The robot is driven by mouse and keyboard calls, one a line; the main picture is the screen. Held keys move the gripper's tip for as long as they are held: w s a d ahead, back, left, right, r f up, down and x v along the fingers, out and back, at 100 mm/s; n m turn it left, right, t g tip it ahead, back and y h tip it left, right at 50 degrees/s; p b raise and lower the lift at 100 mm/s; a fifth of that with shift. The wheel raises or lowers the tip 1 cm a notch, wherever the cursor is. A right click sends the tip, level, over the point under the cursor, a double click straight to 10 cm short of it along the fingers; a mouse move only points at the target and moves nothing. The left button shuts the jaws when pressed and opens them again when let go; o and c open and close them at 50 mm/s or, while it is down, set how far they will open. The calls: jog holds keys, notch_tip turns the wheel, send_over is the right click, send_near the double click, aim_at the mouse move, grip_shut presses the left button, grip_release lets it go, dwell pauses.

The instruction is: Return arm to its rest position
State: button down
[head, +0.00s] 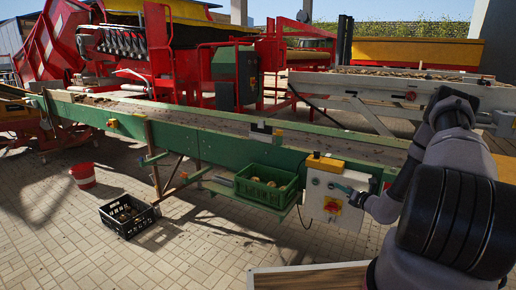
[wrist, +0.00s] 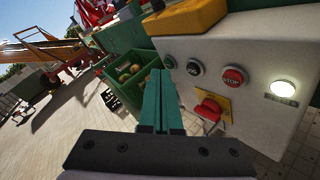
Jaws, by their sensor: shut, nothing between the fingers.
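My gripper (wrist: 161,88) is shut and empty, its two green fingers together in the wrist view. It also shows in the head view (head: 342,188), where its tip is in front of the white control box (head: 318,205). The wrist view shows the box (wrist: 262,50) to the right of the fingers, with a STOP button (wrist: 233,76), a dark button (wrist: 193,67), a green-ringed button (wrist: 169,62), a red rotary switch (wrist: 208,108) on a yellow plate and a lit white lamp (wrist: 284,89). I cannot tell whether the fingertips touch the box. My arm reaches in from the right.
A green conveyor (head: 220,142) runs behind the box. A green crate (head: 265,189) with potatoes sits left of the box; it also shows in the wrist view (wrist: 121,92). A black crate (head: 127,215) and red bucket (head: 83,175) stand on the paving. A wooden-topped surface (head: 310,277) is at the bottom.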

jog(key=s+a+r+n+g+y, duration=0.1)
jog(key=a+r+n+g+y, duration=0.2)
jog(key=a+r+n, duration=0.45)
jog(key=s+a+r+n+g+y, duration=0.1)
jog(key=a+r+n+g+y, duration=0.25)
jog(key=r, duration=0.75)
jog(key=s+a+r+n+g, duration=0.5)
jog(key=s+a+r+n, duration=0.3)
jog(key=r, duration=0.3)
jog(key=s+d+r+n+t+h, duration=0.1)
jog(key=s+r+n+h, duration=0.4)
jog(key=s, duration=0.8)
jog(key=s+d+r+n+t+h, duration=0.2)
jog(key=s+r+n+h, duration=0.3)
jog(key=s+r+n, duration=0.4)
jog(key=s+r, duration=0.2)
jog(key=s, duration=0.2)
jog(key=shift+d+r+n, duration=0.3)
jog(key=shift+d+n, duration=0.05)
jog(key=shift+n, duration=0.05)
jog(key=shift+h, duration=0.25)
